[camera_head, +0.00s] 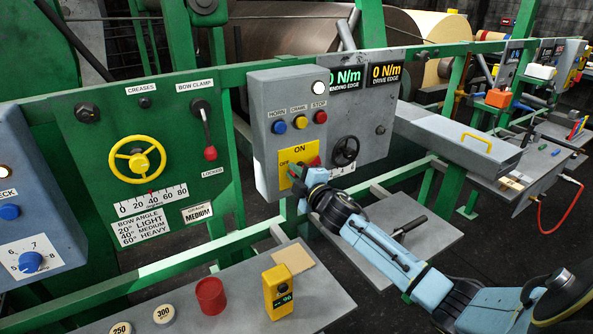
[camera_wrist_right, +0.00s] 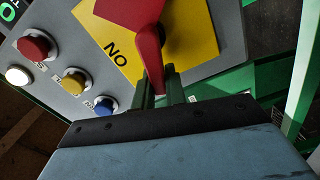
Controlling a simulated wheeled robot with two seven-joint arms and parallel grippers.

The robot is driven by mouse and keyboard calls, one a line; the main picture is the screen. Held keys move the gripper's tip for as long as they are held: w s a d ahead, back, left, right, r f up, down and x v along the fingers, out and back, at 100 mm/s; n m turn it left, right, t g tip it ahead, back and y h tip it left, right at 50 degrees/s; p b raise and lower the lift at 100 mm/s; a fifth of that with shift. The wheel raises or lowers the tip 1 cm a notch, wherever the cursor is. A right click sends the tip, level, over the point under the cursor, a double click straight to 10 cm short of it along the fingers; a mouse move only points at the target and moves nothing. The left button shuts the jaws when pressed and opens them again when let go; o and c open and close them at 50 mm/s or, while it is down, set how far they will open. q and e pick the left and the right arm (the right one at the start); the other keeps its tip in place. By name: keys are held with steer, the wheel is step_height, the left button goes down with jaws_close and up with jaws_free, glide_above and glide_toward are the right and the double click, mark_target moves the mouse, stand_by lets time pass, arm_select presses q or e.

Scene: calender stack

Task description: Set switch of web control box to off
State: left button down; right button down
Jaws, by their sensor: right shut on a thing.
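The grey web control box (camera_head: 262,115) hangs on the green rail near the middle of the head view. Its yellow plate (camera_head: 287,157) is marked ON at the top and OFF at the left. A red switch handle (camera_head: 312,163) sits on the plate, partly hidden by my gripper. My right gripper (camera_head: 311,180) is at the plate's lower right. In the right wrist view the red switch handle (camera_wrist_right: 149,40) runs down between the fingers, and the gripper (camera_wrist_right: 159,90) is shut on its narrow end. The exact switch setting is hard to tell. My left gripper is out of view.
Blue, yellow and red buttons (camera_head: 300,122) sit above the plate. A black handwheel (camera_head: 346,150) is close to the right of the box. Below is a grey shelf (camera_head: 335,290) with a yellow device (camera_head: 278,291) and a red cup (camera_head: 210,296).

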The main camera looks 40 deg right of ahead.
steer(key=shift+a+f+n, duration=0.1)
steer(key=shift+f+n, duration=0.25)
steer(key=shift+n, duration=0.4)
steer(key=shift+a+f+n, duration=0.1)
steer(key=shift+f+n, duration=0.2)
steer(key=shift+n, duration=0.45)
steer(key=shift+f, duration=0.1)
steer(key=shift+d, duration=0.1)
steer(key=c, duration=1.5)
jaws_free()
steer(key=shift+o, duration=0.2)
steer(key=shift+s, duration=0.15)
steer(key=s+a, duration=0.1)
steer(key=s, duration=1.2)
steer(key=shift+b, duration=0.3)
